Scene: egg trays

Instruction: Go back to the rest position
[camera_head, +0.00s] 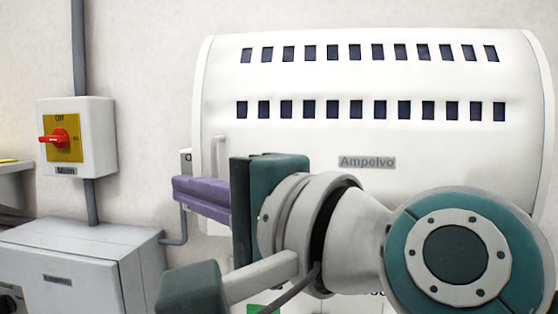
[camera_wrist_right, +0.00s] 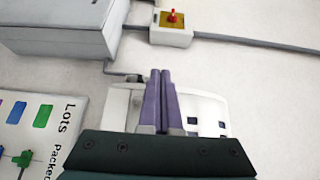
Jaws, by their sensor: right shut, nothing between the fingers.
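My right gripper (camera_head: 202,196) is raised in front of a white machine and points to the left in the head view. Its purple fingers are together with nothing between them, and they also show in the right wrist view (camera_wrist_right: 160,98). My right arm comes in from the lower right in the head view. My left gripper is in neither view. No egg tray or egg shows in these frames.
The white machine (camera_head: 340,80), lettered "Ampelvo", fills the back behind my right arm. A switch box (camera_head: 98,135) with a red knob hangs on the wall. A grey cabinet (camera_head: 75,240) stands lower left. A board with coloured marks (camera_wrist_right: 40,125) shows in the wrist view.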

